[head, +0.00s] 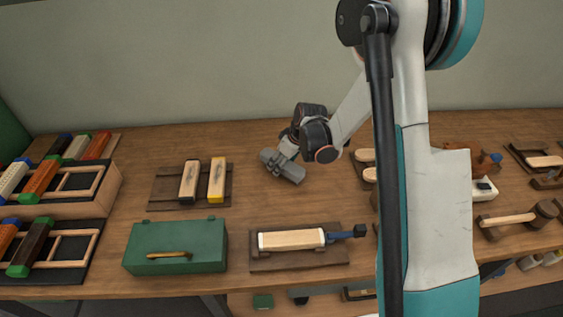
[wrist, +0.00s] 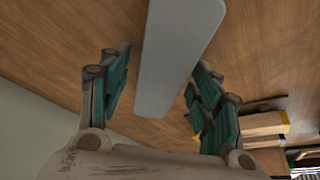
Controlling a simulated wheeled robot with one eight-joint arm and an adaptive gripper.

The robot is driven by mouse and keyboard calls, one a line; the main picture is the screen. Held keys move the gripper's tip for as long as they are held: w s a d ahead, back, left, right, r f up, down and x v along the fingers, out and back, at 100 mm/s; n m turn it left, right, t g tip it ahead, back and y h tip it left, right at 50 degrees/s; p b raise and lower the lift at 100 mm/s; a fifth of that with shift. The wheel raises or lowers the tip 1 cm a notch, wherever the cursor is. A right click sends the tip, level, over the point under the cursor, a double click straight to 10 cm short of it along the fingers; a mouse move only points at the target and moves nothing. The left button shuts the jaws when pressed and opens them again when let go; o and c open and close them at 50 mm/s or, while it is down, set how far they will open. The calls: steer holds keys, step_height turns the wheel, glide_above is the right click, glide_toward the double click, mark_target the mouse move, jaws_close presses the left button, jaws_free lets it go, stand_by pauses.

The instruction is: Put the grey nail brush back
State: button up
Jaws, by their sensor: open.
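A long pale grey block, which looks like the grey nail brush (wrist: 178,45), fills the upper middle of the wrist view. Its narrower end lies between the green finger pads of my gripper (wrist: 163,64). The jaws are open, with a gap on both sides of the block. In the head view my gripper (head: 282,166) is low over the middle of the table, tilted down to the left. There I cannot tell the grey brush apart from the grey gripper parts. The brush's bristles do not show.
A dark board (head: 166,200) with two wooden-backed brushes lies left of my gripper. A green box (head: 175,240) and a wooden fixture (head: 298,240) stand in front. Racks of coloured blocks (head: 95,195) fill the left end. More wooden tools lie right, partly behind my arm.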

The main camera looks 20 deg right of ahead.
steer(key=s+r+m+p, duration=0.1)
steer(key=s+r, duration=0.4)
steer(key=r, duration=0.3)
steer(key=s+r+m+t+h+p, duration=0.1)
steer(key=s+r, duration=0.4)
steer(key=r, duration=0.3)
steer(key=s+r+m+p, duration=0.1)
steer(key=s+r, duration=0.3)
steer(key=r, duration=0.4)
steer(key=s+r+m+t+h, duration=0.1)
steer(key=s+r+m+t, duration=0.1)
steer(key=s, duration=1.3)
step_height(320, 180, up, 2)
steer(key=shift+s+r+m+t, duration=0.15)
steer(key=shift+m+t, duration=0.15)
steer(key=shift+m, duration=0.6)
steer(key=shift+a, duration=0.1)
steer(key=shift+c, duration=0.6)
